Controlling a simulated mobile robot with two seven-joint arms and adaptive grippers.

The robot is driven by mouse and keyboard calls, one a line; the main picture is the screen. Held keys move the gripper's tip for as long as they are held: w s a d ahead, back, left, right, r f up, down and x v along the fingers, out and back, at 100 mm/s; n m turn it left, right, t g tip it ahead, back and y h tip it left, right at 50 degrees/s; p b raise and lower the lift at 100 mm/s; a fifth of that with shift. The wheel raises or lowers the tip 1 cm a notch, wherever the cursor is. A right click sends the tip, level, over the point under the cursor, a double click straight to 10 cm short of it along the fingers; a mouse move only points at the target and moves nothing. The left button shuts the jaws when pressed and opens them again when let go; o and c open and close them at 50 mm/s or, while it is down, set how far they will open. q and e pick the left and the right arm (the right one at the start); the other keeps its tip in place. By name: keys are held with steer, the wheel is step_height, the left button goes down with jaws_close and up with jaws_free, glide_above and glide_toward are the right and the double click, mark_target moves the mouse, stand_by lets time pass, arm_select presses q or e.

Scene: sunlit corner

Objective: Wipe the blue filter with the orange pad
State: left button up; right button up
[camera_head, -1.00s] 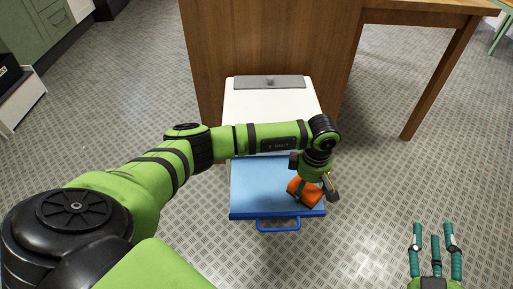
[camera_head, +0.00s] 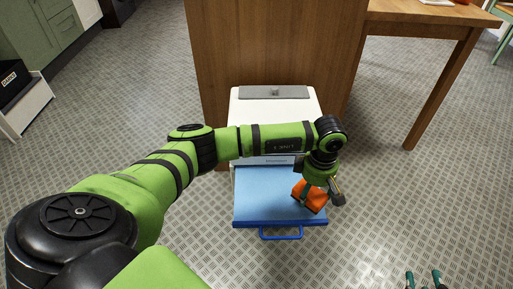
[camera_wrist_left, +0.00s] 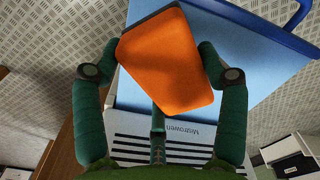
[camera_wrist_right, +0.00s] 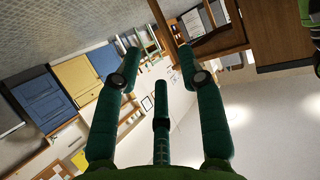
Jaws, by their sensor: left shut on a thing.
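The blue filter (camera_head: 265,190) is a flat light-blue panel with a darker blue front edge and handle, pulled out at the front of a white unit. It also shows in the left wrist view (camera_wrist_left: 262,62). My left gripper (camera_head: 316,191) is shut on the orange pad (camera_head: 308,197), over the filter's right front part. The pad (camera_wrist_left: 168,62) sits between the fingers in the left wrist view. I cannot tell whether it touches the filter. My right gripper (camera_head: 423,279) shows only its fingertips at the bottom right; in its wrist view the fingers (camera_wrist_right: 160,65) are spread and empty.
The white unit (camera_head: 238,112) with a grey top strip (camera_head: 273,92) stands against a brown wooden panel (camera_head: 270,40). A wooden table (camera_head: 430,40) is at the right. The patterned metal floor (camera_head: 400,200) around the unit is clear.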

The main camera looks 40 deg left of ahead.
arm_select(q)
steer(key=shift+r+p, duration=0.35)
steer(key=shift+r, duration=0.3)
steer(key=shift+r+p, duration=0.3)
steer(key=shift+r, duration=0.15)
steer(key=shift+r+p, duration=0.45)
steer(key=shift+r, duration=0.25)
steer(key=shift+r+p, duration=0.35)
steer(key=shift+r, duration=0.2)
arm_select(e)
steer(key=s+d+f+m+g+h, duration=0.1)
steer(key=s+d+f+g+h, duration=0.1)
steer(key=s+d+f+g, duration=0.4)
steer(key=shift+s+f+g+h, duration=0.3)
steer(key=shift+s+f+g, duration=1.55)
steer(key=shift+s, duration=1.95)
steer(key=shift+f+t, duration=0.2)
steer(key=shift+t, duration=0.05)
